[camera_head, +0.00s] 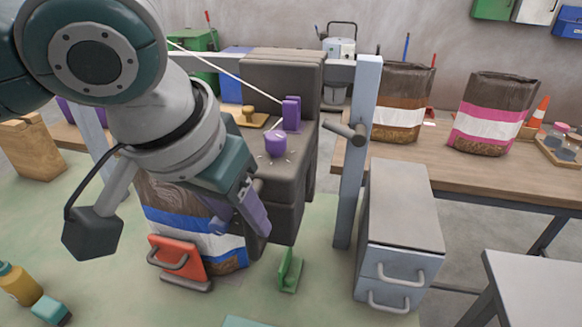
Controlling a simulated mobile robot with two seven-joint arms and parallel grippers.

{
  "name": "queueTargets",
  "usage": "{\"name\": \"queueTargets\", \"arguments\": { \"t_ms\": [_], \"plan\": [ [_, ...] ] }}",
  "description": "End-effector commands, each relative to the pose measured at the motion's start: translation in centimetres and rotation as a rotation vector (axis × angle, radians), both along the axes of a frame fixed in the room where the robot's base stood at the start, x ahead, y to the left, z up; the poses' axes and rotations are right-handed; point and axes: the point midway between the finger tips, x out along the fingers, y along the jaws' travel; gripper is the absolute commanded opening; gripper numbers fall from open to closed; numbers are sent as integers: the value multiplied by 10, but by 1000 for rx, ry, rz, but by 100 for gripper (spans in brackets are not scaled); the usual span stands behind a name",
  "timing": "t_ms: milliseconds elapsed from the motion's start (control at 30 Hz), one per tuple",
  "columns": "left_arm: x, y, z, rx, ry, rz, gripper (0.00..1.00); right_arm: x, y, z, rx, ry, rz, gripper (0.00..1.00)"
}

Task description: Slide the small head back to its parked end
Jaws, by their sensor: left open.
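No part is clearly marked as the small head. A purple upright block (291,113) stands on the dark grey machine (281,78), with a thin white cord running to it from the upper left. A short purple knob (276,144) sits in front of it on the machine's ledge. I cannot tell which of these, if either, is the small head. My left gripper (240,216) points down in front of the filled bag (165,215), below and left of the knob. Its jaws are open, and I see nothing held. My arm hides the machine's left side.
A grey post (357,150) with a round handle stands right of the machine. A red clamp-like piece (178,262) and a green bracket (289,270) are near the gripper. A drawer cabinet (402,205) stands right. Two bags (490,112) are on the wooden table (430,165).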

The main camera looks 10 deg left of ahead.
Motion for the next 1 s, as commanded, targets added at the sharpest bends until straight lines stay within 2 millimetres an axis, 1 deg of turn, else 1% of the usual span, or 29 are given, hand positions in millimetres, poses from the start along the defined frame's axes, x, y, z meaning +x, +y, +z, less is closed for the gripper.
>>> {"name": "queueTargets", "arguments": {
  "t_ms": [33, 100, 233, 400, 600, 667, 1000],
  "plan": [
    [3, -1, -9, 1, 3, 0, 50, 0, 0, 0, 0, -1, 0, 0],
    [7, -2, -19, 1, 1, -1, 50, 0, 0, -1, 0, -1, 0, 0],
    [13, -3, -32, 0, 0, -1, 50, 0, 0, -2, 1, -1, -1, 0],
    [15, -4, -38, 1, -2, -3, 50, 0, 1, -2, 4, 0, -2, 0],
    [15, -4, -38, 0, -2, -3, 50, 0, 2, -2, 6, -1, -4, 0],
    [15, -4, -38, 0, -2, -3, 44, 0, 2, -2, 7, -1, -4, 0],
    [15, -4, -38, -1, -2, -2, 6, 0, 2, -2, 7, -1, -4, 0]
  ]
}}
